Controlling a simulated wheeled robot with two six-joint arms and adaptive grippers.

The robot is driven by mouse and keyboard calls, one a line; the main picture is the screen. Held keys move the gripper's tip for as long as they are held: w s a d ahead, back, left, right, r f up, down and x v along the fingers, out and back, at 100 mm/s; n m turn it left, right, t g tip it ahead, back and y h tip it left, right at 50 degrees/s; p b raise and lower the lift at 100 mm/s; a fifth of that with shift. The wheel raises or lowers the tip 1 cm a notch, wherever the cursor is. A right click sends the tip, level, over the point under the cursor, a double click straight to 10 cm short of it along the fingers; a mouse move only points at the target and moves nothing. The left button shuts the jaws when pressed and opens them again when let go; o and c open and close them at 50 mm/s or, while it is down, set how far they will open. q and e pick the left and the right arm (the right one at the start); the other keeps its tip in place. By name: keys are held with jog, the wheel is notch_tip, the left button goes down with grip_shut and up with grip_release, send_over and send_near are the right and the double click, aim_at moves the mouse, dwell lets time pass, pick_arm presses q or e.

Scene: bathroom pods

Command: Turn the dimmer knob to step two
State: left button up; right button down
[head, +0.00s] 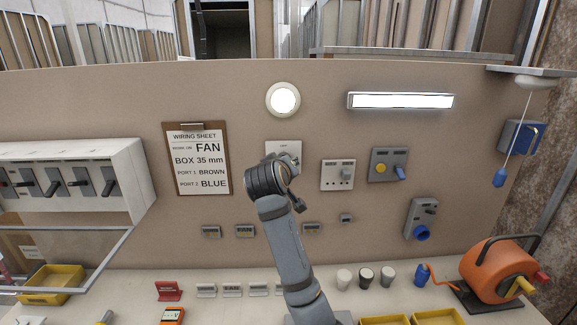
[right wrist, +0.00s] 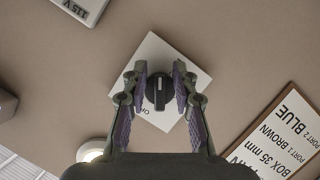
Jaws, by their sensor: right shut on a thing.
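The dimmer is a white square plate (head: 284,147) on the beige wall panel, mostly hidden behind my right arm in the head view. In the right wrist view the plate (right wrist: 174,56) looks turned like a diamond, and its black knob (right wrist: 158,91) sits between my fingers. My right gripper (right wrist: 160,84) is shut on the knob, one finger on each side. Lettering that looks like "OFF" is partly visible below the knob. The other step marks are hidden or unreadable, so I cannot tell the step. My left gripper is not in view.
A lit round lamp (head: 283,99) and a lit strip light (head: 400,101) are above. A wiring-sheet clipboard (head: 197,160) hangs left; a socket plate (head: 338,175) and a grey switch box (head: 388,165) are right. An orange cable reel (head: 495,269) stands on the counter.

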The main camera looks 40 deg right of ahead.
jog(key=shift+w+a+r+m+t+y+b, duration=0.15)
jog(key=shift+m+t+y+b, duration=0.25)
jog(key=shift+m+y, duration=0.55)
jog(key=shift+w+a+r+m+t+y+b, duration=0.1)
jog(key=shift+m+t+y+b, duration=0.25)
jog(key=shift+m, duration=1)
jog(key=c, duration=1.3)
grip_release()
jog(key=shift+c, duration=0.2)
jog(key=o, duration=0.3)
jog(key=shift+f, duration=0.15)
